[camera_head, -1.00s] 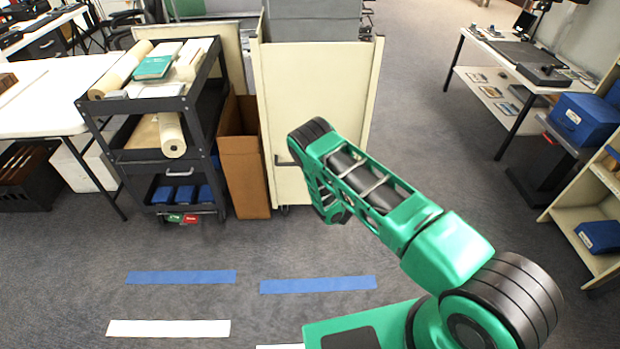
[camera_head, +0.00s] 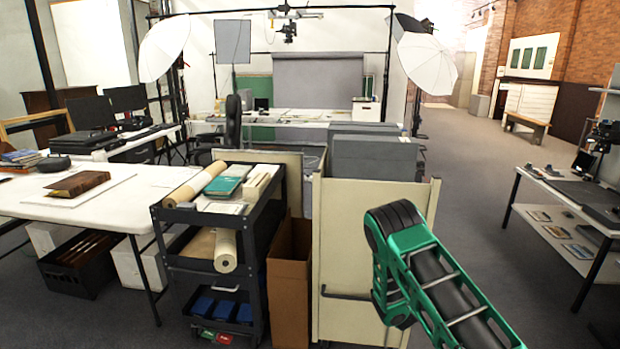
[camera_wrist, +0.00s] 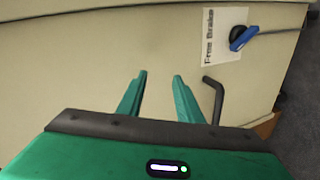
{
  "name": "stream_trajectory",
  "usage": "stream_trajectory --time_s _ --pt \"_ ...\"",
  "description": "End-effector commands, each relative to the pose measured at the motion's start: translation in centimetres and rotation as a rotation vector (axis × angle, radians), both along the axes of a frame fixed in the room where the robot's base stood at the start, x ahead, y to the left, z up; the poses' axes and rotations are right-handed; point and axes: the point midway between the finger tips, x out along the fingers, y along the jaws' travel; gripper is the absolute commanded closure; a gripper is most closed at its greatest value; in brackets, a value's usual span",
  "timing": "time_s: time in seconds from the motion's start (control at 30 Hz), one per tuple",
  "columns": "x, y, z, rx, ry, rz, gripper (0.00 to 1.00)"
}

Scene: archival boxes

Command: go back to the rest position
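My gripper (camera_wrist: 158,97) shows in the wrist view with its two green fingers apart and nothing between them. It faces the cream panel of a cart (camera_wrist: 90,70). A label with a blue lever (camera_wrist: 242,38) is on that panel at the upper right, and a dark bent handle (camera_wrist: 213,98) is just right of the fingers. In the head view my green arm is bent in front of the cream cart (camera_head: 365,240) at the lower right, and the gripper itself is hidden or too unclear to make out.
Grey boxes (camera_head: 375,157) sit on the cream cart. A black cart (camera_head: 255,235) with rolls and books and a brown bin (camera_head: 289,280) stand left of it. A white table (camera_head: 110,205) is at the left, another table (camera_head: 560,200) at the right.

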Motion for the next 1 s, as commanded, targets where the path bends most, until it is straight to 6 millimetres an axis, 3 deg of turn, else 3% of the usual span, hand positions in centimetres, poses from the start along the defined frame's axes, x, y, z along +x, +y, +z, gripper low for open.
stream_trajectory --time_s 0.03,0.23,0.47,0.7,1.0 --pt "0.1 -1.7 2.1 0.026 0.01 -0.055 0.68" --pt "-1.6 -7.7 8.0 0.14 0.075 -0.262 0.68" --pt "-6.0 -13.4 14.1 0.285 0.15 -0.487 0.68" --pt "-12.8 -17.7 19.5 0.446 0.228 -0.702 0.68" --pt "-23.3 -20.2 25.0 0.653 0.333 -0.939 0.68"
